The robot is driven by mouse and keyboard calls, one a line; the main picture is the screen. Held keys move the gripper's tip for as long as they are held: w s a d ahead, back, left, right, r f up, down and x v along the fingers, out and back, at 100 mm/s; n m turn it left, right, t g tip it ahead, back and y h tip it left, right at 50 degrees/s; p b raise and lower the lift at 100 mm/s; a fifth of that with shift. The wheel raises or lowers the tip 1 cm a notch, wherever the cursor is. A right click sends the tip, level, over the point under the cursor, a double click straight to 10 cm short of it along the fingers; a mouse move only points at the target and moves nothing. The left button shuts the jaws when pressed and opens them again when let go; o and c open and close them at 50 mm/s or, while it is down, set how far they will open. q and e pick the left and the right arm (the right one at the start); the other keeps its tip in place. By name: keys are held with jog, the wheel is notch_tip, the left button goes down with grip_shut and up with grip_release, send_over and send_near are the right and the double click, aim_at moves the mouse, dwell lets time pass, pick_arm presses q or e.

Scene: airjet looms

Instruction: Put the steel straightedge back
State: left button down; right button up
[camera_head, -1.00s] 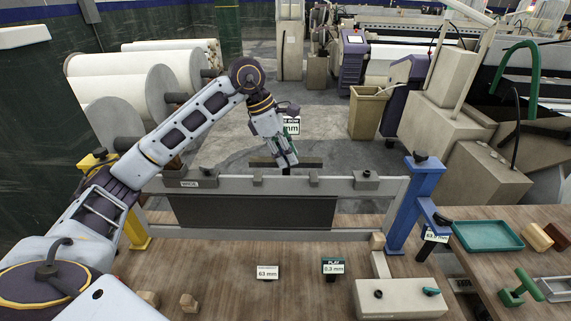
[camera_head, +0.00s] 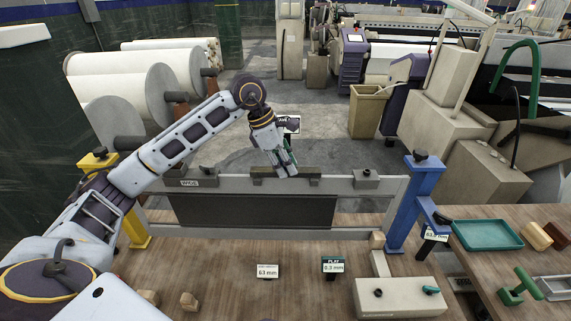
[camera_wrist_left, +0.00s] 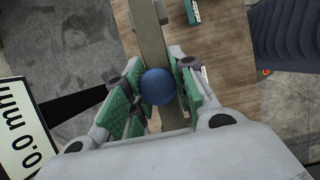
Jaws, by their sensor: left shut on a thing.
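My left gripper (camera_head: 287,172) hangs over the top rail of the grey frame (camera_head: 220,182). It is shut on a blue round knob (camera_wrist_left: 158,87), with green finger pads (camera_wrist_left: 118,108) on both sides. In the left wrist view a long grey-brown bar (camera_wrist_left: 152,45) runs under the knob. The fingers hide part of the straightedge. My right gripper is not in view.
A blue post (camera_head: 401,215) and a yellow post (camera_head: 138,232) stand at the frame's ends. A beige box (camera_head: 398,300) and small signs (camera_head: 333,267) sit on the wooden bench (camera_head: 225,262). A teal tray (camera_head: 488,234) lies to the right. A display (camera_wrist_left: 22,128) is beside the gripper.

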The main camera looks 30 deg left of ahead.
pick_arm(q)
jog(key=c, duration=1.2)
grip_release()
jog(key=shift+a+r, duration=0.25)
jog(key=shift+r, duration=0.3)
jog(key=shift+s+b+v, duration=0.1)
jog(key=shift+b+v, duration=0.2)
jog(key=shift+v, duration=2.85)
jog(key=shift+s+b+v, duration=0.15)
jog(key=shift+b+v, duration=0.15)
jog(key=shift+v, duration=2.85)
jog(key=shift+f, duration=0.1)
